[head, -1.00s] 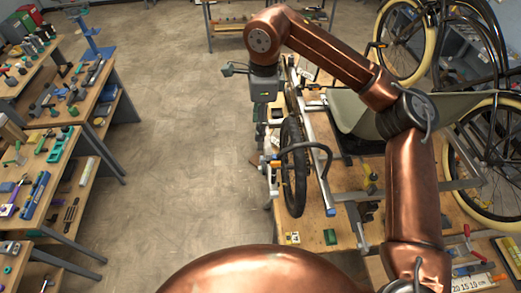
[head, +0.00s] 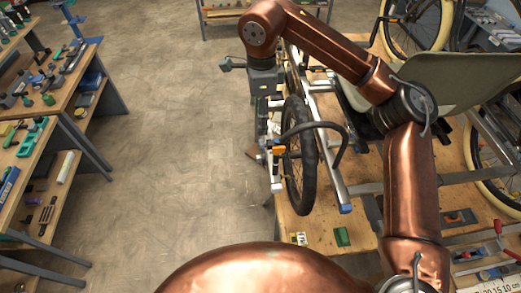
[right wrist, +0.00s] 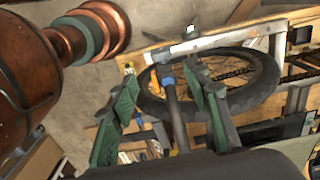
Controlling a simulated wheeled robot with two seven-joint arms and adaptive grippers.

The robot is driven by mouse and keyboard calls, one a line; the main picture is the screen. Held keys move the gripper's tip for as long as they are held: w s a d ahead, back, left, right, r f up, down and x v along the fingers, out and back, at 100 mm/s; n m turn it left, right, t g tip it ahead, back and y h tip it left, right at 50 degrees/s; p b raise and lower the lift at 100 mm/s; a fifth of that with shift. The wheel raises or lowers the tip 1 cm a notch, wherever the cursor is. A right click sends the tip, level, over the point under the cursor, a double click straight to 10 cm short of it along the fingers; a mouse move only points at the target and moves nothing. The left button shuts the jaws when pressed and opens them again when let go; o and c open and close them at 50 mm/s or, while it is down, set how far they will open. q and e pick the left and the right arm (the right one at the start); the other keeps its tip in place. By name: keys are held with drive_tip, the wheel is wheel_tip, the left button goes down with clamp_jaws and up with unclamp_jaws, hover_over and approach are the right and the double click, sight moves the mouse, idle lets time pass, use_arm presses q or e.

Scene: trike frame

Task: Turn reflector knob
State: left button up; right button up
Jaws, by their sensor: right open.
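The trike frame lies on a wooden bench in the head view, with its black-tyred wheel (head: 299,155) nearest me. A small orange part (head: 279,150) sits at the wheel's left side; I cannot tell whether it is the reflector knob. My right gripper (right wrist: 162,74) shows two green-and-grey fingers spread apart in the right wrist view. A dark rod with a blue collar (right wrist: 168,82) and an orange piece (right wrist: 155,83) appears between the fingers, beyond them; contact is not visible. In the head view the right gripper hangs beside the frame, largely hidden. My left gripper is not in view.
The wooden bench (head: 318,228) carries a green block (head: 342,237) and tools at the right. Workbenches with tools line the left. The floor (head: 165,140) between is clear.

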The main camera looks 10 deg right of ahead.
sight(261, 142)
wheel_tip(261, 142, down, 2)
drive_tip(key=shift+w+f+b, duration=0.15)
drive_tip(key=shift+f+b, duration=0.1)
drive_tip(key=shift+b, duration=0.25)
drive_tip(key=shift+f+b, duration=0.35)
drive_tip(key=shift+f, duration=0.4)
wheel_tip(261, 142, down, 6)
drive_tip(key=shift+r+p, duration=0.1)
drive_tip(key=shift+p, duration=0.35)
drive_tip(key=shift+f, duration=0.55)
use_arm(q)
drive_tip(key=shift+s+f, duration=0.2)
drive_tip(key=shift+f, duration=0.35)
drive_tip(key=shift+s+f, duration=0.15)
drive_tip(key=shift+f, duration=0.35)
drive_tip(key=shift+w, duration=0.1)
use_arm(e)
drive_tip(key=c, duration=1.2)
